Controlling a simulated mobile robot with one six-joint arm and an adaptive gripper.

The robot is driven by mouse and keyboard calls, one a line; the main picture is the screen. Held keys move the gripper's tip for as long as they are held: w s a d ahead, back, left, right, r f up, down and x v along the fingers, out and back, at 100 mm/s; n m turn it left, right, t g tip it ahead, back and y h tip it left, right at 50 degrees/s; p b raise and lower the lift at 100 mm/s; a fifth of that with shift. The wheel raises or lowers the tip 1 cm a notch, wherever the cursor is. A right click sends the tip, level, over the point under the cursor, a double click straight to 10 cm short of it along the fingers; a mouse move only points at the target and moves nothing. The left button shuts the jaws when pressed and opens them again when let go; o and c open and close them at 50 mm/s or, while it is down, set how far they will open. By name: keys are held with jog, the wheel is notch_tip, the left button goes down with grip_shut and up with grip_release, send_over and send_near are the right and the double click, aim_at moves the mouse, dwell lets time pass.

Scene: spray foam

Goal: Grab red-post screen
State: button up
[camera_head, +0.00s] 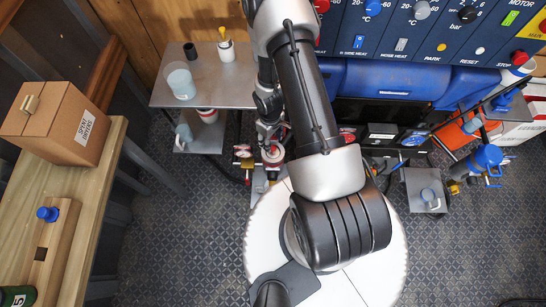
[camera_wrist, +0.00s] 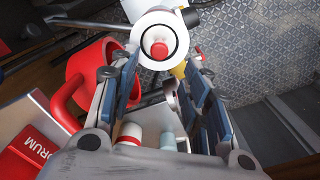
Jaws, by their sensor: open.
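The round white piece with a red post at its centre (camera_wrist: 159,49) appears to be the red-post screen. It is at the upper middle of the wrist view, at the far end of my gripper. My gripper (camera_wrist: 160,75) is open, its blue-padded fingers on either side below the piece. I cannot tell how deep the piece sits between the tips. In the head view my gripper (camera_head: 268,131) is low beside the steel shelf, over a red and white round part (camera_head: 273,153) that is probably the same piece. My arm hides part of the area.
In the wrist view a red looped part (camera_wrist: 85,85) is close to the left finger. Red- and blue-marked white cylinders (camera_wrist: 130,133) show between the fingers. The steel shelf (camera_head: 215,88) holds a beaker (camera_head: 180,80) and a small bottle (camera_head: 225,48). The patterned floor (camera_head: 190,240) is clear at lower left.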

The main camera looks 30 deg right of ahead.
aim_at(273, 147)
jog(key=shift+s+d+f+b, duration=0.15)
jog(key=shift+f+b, duration=1.65)
jog(key=shift+b, duration=0.05)
jog(key=shift+s+d+f+b, duration=0.1)
jog(key=shift+s+f+b, duration=0.05)
jog(key=shift+f+b, duration=1.7)
jog(key=shift+r, duration=0.15)
jog(key=shift+c, duration=0.5)
grip_shut()
